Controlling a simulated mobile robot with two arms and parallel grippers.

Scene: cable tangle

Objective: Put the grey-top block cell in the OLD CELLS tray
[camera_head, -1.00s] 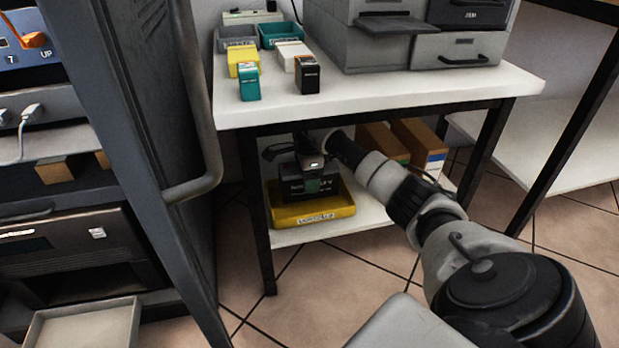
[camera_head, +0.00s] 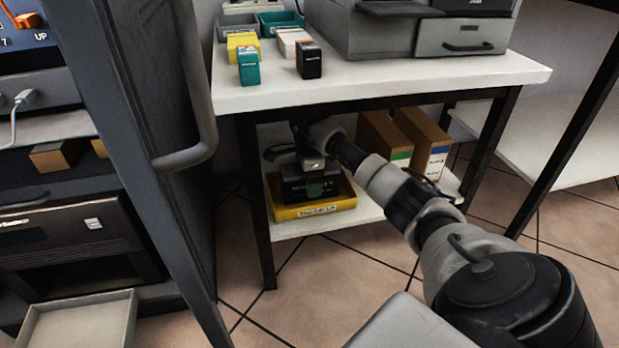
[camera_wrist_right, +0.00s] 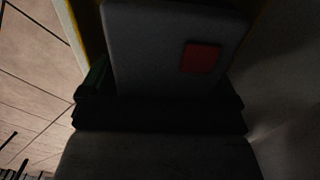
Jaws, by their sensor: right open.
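A dark block cell (camera_head: 296,190) with a green patch on its front stands in a yellow tray (camera_head: 283,214) on the lower shelf. The tray's front label is too blurred to read surely. In the right wrist view, a grey top face (camera_wrist_right: 150,45) with a red square (camera_wrist_right: 200,58) lies close below the camera. My right gripper (camera_head: 312,165) is open, right at the top of the block under the tabletop. Whether its fingers touch the block is hidden. My left gripper is not in view.
The white tabletop (camera_head: 400,75) is close above my right arm. On it are small boxes, including a teal one (camera_head: 248,68) and a black one (camera_head: 309,60), and a grey machine (camera_head: 385,35). Box files (camera_head: 383,140) stand right of the tray. A dark cabinet (camera_head: 140,110) is at left.

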